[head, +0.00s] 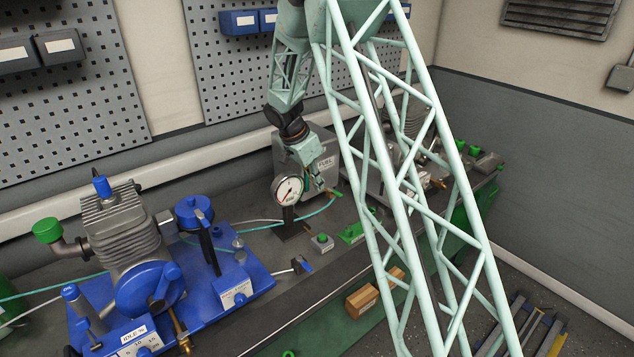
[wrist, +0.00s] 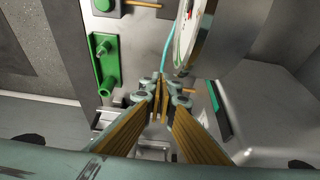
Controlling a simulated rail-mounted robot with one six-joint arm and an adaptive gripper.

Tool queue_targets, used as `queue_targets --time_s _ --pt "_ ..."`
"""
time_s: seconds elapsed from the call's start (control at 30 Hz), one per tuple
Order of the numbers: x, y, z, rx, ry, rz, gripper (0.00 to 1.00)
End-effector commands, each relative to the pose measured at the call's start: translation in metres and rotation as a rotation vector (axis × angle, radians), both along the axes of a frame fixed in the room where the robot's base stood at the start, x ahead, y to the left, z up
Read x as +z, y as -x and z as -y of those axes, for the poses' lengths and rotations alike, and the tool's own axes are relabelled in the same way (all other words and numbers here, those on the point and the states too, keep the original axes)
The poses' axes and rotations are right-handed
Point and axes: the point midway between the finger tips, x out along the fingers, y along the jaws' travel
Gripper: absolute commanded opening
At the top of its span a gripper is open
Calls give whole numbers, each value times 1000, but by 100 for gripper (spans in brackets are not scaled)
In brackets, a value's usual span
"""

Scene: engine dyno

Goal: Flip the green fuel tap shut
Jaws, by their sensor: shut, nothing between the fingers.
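The grey tank marked FUEL (head: 318,150) stands at the back of the bench. A small green and brass fitting (head: 335,193), which looks like the fuel tap, shows low at its front right. My gripper (head: 315,186) points down in front of the tank, close beside this fitting, behind the round dial gauge. In the wrist view my gripper (wrist: 161,88) is shut, its fingertips together and empty. A narrow green strip (wrist: 214,97) lies just right of the fingers; I cannot tell whether it is the tap's lever. Contact with the tap cannot be made out.
The dial gauge (head: 287,190) stands close to my gripper, its rim also near in the wrist view (wrist: 190,42). A thin teal hose (head: 318,213) runs across the bench. A green bracket (wrist: 104,62) lies left of the fingers. A blue engine rig (head: 140,260) fills the left.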

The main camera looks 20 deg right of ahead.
Motion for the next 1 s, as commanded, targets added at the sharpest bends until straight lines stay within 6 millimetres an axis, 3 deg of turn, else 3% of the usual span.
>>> queue_targets --time_s 0.53,0.7,1.0 --pt "-67 -6 26 1 0 -3 0" --pt "-63 -12 46 -2 0 1 0" --pt "-63 -16 63 0 0 0 0"
